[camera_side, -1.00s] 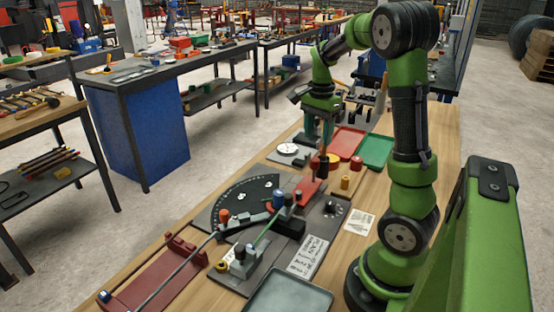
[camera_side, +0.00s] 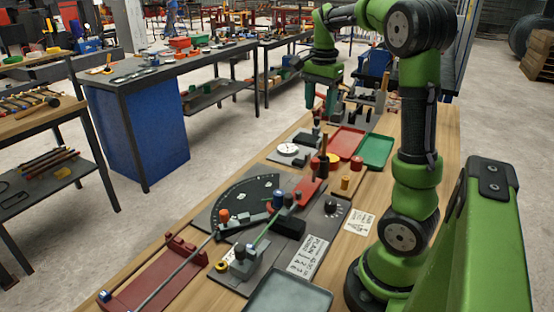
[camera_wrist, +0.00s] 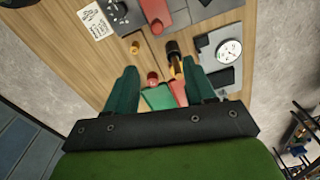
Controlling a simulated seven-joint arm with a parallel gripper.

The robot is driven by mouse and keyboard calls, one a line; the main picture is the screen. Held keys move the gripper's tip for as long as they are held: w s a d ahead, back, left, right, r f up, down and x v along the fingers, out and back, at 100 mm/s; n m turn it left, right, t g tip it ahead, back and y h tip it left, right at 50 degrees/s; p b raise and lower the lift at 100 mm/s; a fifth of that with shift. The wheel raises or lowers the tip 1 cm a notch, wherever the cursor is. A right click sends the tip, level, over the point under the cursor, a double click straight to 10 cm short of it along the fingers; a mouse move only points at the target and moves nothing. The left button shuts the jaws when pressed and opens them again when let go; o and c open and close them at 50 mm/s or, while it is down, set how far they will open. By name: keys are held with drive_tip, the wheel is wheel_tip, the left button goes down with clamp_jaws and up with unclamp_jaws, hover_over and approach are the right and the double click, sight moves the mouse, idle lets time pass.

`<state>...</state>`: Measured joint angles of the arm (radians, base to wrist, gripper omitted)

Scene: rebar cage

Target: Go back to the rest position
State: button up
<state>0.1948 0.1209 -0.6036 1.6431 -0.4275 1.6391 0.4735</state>
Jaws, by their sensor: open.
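My gripper (camera_side: 321,102) is open and empty in the side view, raised above the back part of the wooden bench. In the wrist view its two green fingers (camera_wrist: 163,95) stand wide apart with nothing between their tips. Below it lie a red tray (camera_side: 347,142) and a green tray (camera_side: 376,151). A dark tool with an orange-yellow end (camera_side: 333,160) stands near the red tray and also shows in the wrist view (camera_wrist: 174,58). A white round dial (camera_side: 288,149) on a grey plate lies to the left.
A bending plate with an angle scale (camera_side: 245,199) and a red rack (camera_side: 160,278) fill the bench front. A grey tray (camera_side: 288,296) lies at the front edge. A rack of tools (camera_side: 372,107) stands behind the gripper. The air around the gripper looks free.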

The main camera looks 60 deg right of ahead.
drive_tip(key=s+a+f+n+t+y, duration=0.1)
drive_tip(key=s+a+n+t, duration=0.1)
drive_tip(key=a+n, duration=0.6)
drive_tip(key=s+a+f+n+t+y, duration=0.1)
drive_tip(key=a+n+t, duration=0.4)
drive_tip(key=a, duration=1.5)
drive_tip(key=s+n, duration=0.1)
drive_tip(key=n, duration=0.2)
drive_tip(key=shift+a, duration=0.4)
